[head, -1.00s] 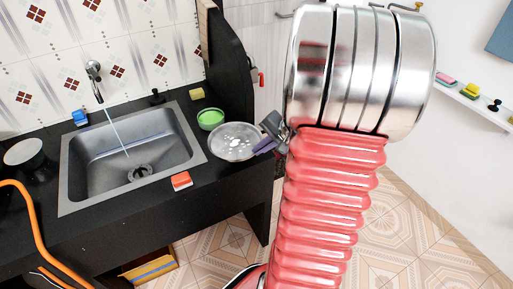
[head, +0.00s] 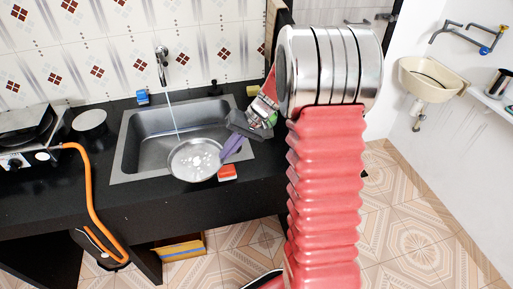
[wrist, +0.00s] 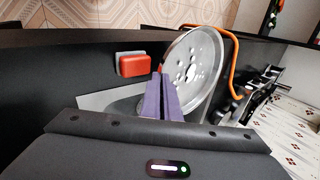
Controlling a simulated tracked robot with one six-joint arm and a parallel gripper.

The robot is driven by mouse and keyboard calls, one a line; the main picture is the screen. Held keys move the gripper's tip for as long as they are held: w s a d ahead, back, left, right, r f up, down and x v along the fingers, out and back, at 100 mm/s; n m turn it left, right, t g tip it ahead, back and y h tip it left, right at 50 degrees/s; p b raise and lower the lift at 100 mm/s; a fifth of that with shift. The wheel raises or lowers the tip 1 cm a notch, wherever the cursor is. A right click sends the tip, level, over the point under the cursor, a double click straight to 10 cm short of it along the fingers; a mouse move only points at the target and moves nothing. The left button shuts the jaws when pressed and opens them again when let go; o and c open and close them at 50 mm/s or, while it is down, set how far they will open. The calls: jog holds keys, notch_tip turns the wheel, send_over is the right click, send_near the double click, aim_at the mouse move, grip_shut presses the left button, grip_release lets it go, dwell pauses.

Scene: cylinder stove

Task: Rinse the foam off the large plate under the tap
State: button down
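The large plate (head: 190,152), a round metal plate with white foam spots on its face, is over the front right part of the sink (head: 136,135). My gripper (head: 226,152) is shut on the plate's right rim with its purple fingers. In the wrist view the plate (wrist: 196,62) stands tilted between the fingertips (wrist: 161,80), foam still visible on it. The tap (head: 162,62) is running. Its thin water stream (head: 173,112) falls into the sink just behind the plate; I cannot tell whether it touches the plate.
A red-orange sponge (head: 227,172) lies on the counter just right of the plate; it also shows in the wrist view (wrist: 134,65). A blue item (head: 143,96) sits behind the sink. A stove (head: 25,140) with an orange hose (head: 91,190) is at the left. A dark partition bounds the right.

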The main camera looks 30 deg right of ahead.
aim_at(194, 167)
jog(key=a+n+g, duration=0.1)
jog(key=a, duration=0.2)
jog(key=w+a+n, duration=0.1)
jog(key=a, duration=0.2)
jog(key=w+a+f+n+g, duration=0.1)
jog(key=a+n, duration=0.1)
jog(key=a, duration=0.1)
jog(key=shift+w+a+g, duration=0.1)
jog(key=shift+a+g, duration=0.2)
